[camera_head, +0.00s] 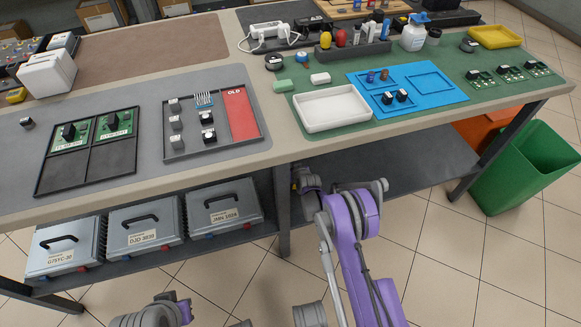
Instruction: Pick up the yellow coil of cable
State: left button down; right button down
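I see no yellow coil of cable in the head view. The only yellow things I make out are a shallow yellow tray at the back right of the workbench, a yellow object among the bottles and a small yellow piece at the far left edge. One purple and grey arm of mine rises from the bottom centre in front of the bench. Part of my other arm shows at the bottom left edge. I can make out no fingers of either gripper.
The workbench (270,156) holds a white tray (333,124), a blue tray (440,101), a dark tray with a red OLD strip (238,112) and circuit boards. Grey cases (145,240) stand on the lower shelf. A green bin (520,185) is at the right. The tiled floor in front is clear.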

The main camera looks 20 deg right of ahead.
jog(key=shift+w+f, duration=0.25)
jog(key=shift+w, duration=0.2)
jog(key=shift+f+b, duration=0.3)
jog(key=shift+b, duration=0.15)
jog(key=shift+s+f, duration=0.1)
jog(key=shift+f, duration=0.1)
